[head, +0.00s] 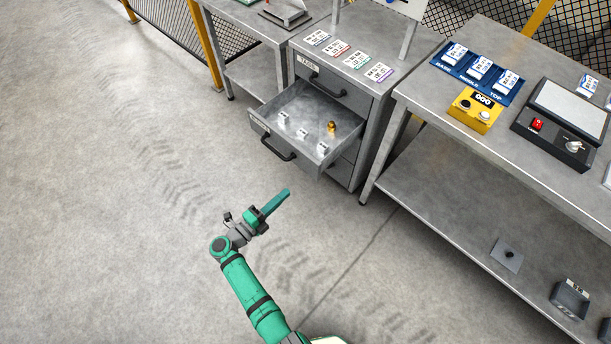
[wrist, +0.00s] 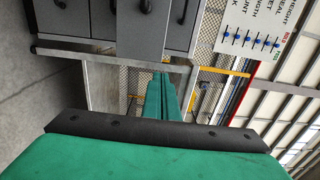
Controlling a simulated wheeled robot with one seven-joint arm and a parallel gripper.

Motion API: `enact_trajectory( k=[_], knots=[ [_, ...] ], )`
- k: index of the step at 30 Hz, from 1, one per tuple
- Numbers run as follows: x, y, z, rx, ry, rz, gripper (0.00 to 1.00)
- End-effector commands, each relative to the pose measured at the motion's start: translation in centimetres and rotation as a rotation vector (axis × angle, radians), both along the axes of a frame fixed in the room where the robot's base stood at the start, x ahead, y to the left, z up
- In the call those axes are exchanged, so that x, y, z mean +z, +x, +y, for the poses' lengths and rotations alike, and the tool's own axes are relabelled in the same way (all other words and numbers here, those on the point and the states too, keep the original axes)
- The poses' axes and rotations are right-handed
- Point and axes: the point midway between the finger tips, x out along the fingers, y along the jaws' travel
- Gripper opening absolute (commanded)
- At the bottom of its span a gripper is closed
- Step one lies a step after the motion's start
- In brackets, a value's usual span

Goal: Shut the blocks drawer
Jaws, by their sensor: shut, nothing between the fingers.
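A grey drawer (head: 262,127) stands pulled out of a metal cabinet. Its dark bar handle (head: 278,148) is on the front. Inside lie several small pale blocks (head: 302,133) and a small brass-coloured piece (head: 331,127). I cannot read a label on this drawer. My green gripper (head: 286,193) is shut and empty, over open floor in front of the drawer and apart from it. In the wrist view the shut fingers (wrist: 164,88) point ahead, with grey drawer fronts (wrist: 107,25) and dark handles at the upper left. Which front there is the open drawer I cannot tell.
A shut drawer (head: 333,88) is above the open one. Labelled cards (head: 341,47) lie on the cabinet top. A workbench (head: 480,118) with a lower shelf stands at right, holding a yellow box (head: 474,110). The floor at left is clear.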

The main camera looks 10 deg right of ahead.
Motion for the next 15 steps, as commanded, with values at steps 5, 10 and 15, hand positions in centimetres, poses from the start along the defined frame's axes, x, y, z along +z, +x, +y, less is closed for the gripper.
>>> enact_trajectory(
  k=[5, 10, 15],
  knots=[
    [-0.1, 1.0, -1.6, -0.008, 0.002, 0.001, 0.00],
    [0.0, 2.8, -4.4, -0.014, 0.002, 0.001, 0.00],
    [0.0, 4.6, -7.2, -0.015, 0.001, 0.001, 0.00]
  ],
)
